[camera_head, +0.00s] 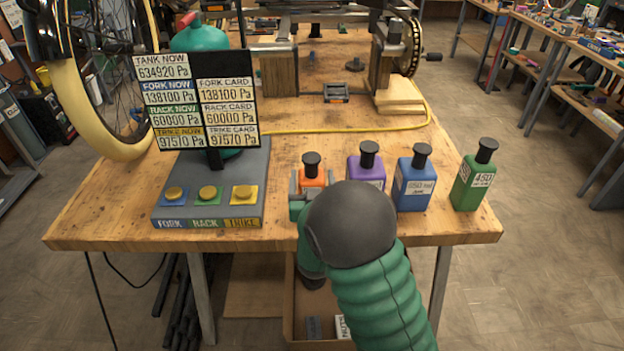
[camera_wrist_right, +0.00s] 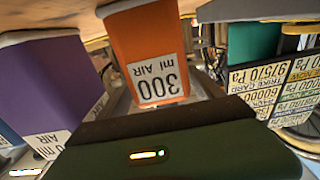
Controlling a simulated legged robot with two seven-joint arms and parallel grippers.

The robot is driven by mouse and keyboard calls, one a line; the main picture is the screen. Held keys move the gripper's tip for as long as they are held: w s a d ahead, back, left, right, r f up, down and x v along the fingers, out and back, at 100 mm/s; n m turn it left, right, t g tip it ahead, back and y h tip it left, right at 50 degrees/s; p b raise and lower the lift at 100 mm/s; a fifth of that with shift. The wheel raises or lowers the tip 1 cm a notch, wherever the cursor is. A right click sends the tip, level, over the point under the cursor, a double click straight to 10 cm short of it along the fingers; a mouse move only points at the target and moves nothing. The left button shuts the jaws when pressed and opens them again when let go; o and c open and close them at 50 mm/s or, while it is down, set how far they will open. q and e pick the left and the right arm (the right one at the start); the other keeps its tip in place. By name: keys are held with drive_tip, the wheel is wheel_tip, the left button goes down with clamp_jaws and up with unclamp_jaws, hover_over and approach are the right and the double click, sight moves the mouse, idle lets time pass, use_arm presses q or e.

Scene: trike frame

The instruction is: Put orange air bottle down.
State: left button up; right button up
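The orange air bottle (camera_head: 313,178) has a black cap and stands upright near the table's front edge, its lower part hidden by my right arm in the head view. My right gripper (camera_head: 312,186) has its grey fingers on both sides of it, closed against it. In the right wrist view, which is upside down, the orange bottle (camera_wrist_right: 148,50) shows its "300 ml AIR" label between the fingers. I cannot tell whether its base touches the table (camera_head: 400,232). My left gripper is not in view.
A purple bottle (camera_head: 367,168) stands close to the right, then a blue bottle (camera_head: 413,185) and a green bottle (camera_head: 473,182). Left is a grey base (camera_head: 165,197) with three buttons and a pressure board (camera_head: 207,102). A yellow hose (camera_head: 340,130) crosses behind. Clear wood lies between base and bottle.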

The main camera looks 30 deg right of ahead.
sight(309, 187)
drive_tip(key=shift+o, duration=0.3)
drive_tip(key=shift+w+a+r, duration=0.1)
drive_tip(key=shift+a+r, duration=0.15)
drive_tip(key=shift+a, duration=0.55)
drive_tip(key=shift+s+d+f, duration=0.1)
drive_tip(key=shift+s+d, duration=0.05)
drive_tip(key=shift+s, duration=0.05)
drive_tip(key=p+v, duration=0.1)
drive_tip(key=v, duration=0.6)
drive_tip(key=shift+s, duration=0.4)
drive_tip(key=s+a+f+n+g+y+p, duration=0.1)
drive_tip(key=a+f+g+y+p, duration=0.15)
drive_tip(key=a+p, duration=0.2)
drive_tip(key=s+a+f+g+y+p, duration=0.1)
drive_tip(key=a+f+g+y+p, duration=0.1)
drive_tip(key=a+y+p, duration=0.3)
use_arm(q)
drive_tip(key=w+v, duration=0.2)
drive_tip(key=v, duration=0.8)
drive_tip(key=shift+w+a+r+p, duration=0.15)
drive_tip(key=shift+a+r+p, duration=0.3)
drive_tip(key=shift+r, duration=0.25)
use_arm(e)
drive_tip(key=s+a+r+n+g+y, duration=0.2)
drive_tip(key=s+n+g, duration=0.3)
drive_tip(key=s, duration=1)
drive_tip(key=a+g, duration=0.1)
drive_tip(key=g, duration=0.2)
drive_tip(key=shift+r, duration=0.25)
